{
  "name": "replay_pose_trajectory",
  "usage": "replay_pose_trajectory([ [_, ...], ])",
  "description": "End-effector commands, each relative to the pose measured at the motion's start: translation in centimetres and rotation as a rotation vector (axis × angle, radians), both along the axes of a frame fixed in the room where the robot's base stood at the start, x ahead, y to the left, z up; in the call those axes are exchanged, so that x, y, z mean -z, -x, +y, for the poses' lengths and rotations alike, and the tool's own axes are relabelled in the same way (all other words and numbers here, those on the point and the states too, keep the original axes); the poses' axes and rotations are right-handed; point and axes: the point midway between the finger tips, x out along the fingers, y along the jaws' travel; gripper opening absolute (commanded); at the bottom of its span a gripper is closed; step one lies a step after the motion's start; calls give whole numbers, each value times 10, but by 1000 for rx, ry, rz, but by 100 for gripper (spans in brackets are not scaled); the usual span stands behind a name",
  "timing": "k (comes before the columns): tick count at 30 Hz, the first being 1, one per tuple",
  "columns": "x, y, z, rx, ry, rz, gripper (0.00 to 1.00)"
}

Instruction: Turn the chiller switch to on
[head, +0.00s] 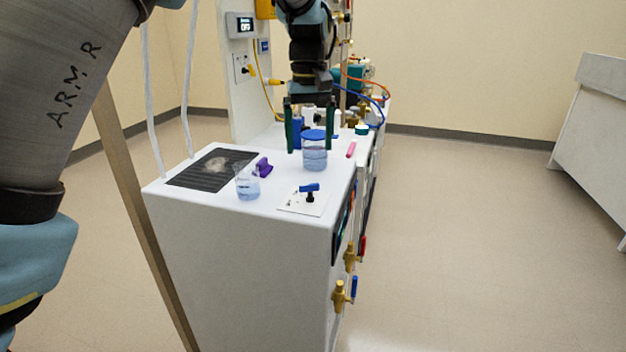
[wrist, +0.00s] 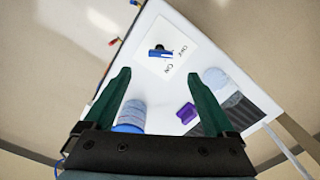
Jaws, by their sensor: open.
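The chiller switch (head: 309,188) is a blue lever handle on a dark stem, set on a small white plate (head: 290,204) on top of the white cabinet, near its front right corner. In the wrist view the switch (wrist: 160,52) lies beyond my fingertips, and the plate bears small labels that look like OFF and ON. The handle lies roughly crosswise there, one end towards the OFF label; its exact setting is hard to tell. My gripper (head: 310,147) is open and empty, fingers pointing down, above and behind the switch, not touching it. It also shows in the wrist view (wrist: 158,76).
A blue-lidded jar (head: 315,157) stands below my gripper, behind the switch. A beaker (head: 247,184), a purple object (head: 263,167) and a dark grille (head: 208,170) lie to the left. A pink object (head: 351,150) lies behind right. Brass valves (head: 340,297) stick out at the right side.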

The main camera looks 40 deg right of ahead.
Motion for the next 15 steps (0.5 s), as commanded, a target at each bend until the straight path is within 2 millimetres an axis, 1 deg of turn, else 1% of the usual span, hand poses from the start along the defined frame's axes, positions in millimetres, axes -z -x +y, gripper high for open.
replay_pose_trajectory([
  [9,58,0,1,0,-4,0,90],
  [15,86,0,1,0,-2,0,90],
])
